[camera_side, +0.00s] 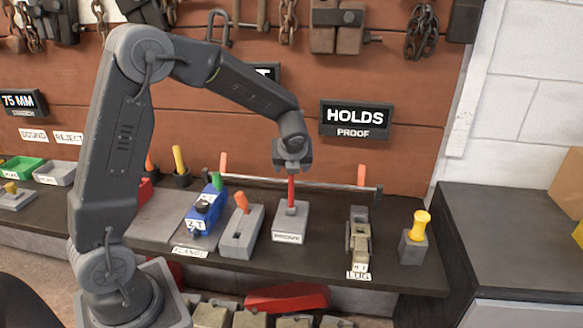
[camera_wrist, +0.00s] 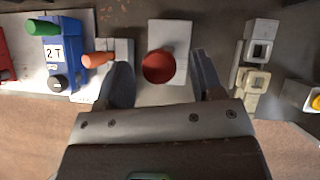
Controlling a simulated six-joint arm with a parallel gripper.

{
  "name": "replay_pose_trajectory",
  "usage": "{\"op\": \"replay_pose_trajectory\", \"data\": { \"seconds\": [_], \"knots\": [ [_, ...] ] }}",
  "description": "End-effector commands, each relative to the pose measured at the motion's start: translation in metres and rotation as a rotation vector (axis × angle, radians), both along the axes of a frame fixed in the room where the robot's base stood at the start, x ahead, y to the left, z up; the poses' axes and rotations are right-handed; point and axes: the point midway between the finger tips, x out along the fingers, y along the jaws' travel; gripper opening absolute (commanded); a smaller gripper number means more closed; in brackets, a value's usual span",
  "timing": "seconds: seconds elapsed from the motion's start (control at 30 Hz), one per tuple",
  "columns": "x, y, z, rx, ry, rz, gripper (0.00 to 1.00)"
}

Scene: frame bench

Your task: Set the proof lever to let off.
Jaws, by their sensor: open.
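A grey block (camera_side: 290,224) with a small white label, too blurred to read surely, carries an upright red rod (camera_side: 291,194). My gripper (camera_side: 292,168) points down right over the rod's top. In the wrist view the rod shows end-on as a red disc (camera_wrist: 159,66) on its block, between my open, apart fingers (camera_wrist: 162,78). Just left stands a slotted grey block (camera_side: 238,240) with a tilted orange lever handle (camera_side: 242,202), also in the wrist view (camera_wrist: 98,60). I cannot tell for certain which of the two is the proof lever. A wall sign reads HOLDS, PROOF (camera_side: 355,118).
A blue 2 T unit (camera_side: 203,210) with a green handle is left of the slotted block. A beige fitting (camera_side: 359,240) by the LUG label and a yellow knob (camera_side: 420,225) are to the right. A rail (camera_side: 330,184) with orange-tipped posts runs behind.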

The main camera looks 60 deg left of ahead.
Motion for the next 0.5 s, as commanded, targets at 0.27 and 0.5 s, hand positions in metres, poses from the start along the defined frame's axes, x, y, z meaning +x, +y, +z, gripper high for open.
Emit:
{"op": "replay_pose_trajectory", "data": {
  "seconds": [0.27, 0.5],
  "knots": [
    [-0.020, -0.031, 0.053, 0.001, -0.006, -0.004, 0.61],
    [-0.032, -0.050, 0.086, 0.001, -0.003, -0.004, 0.61]
  ]
}}
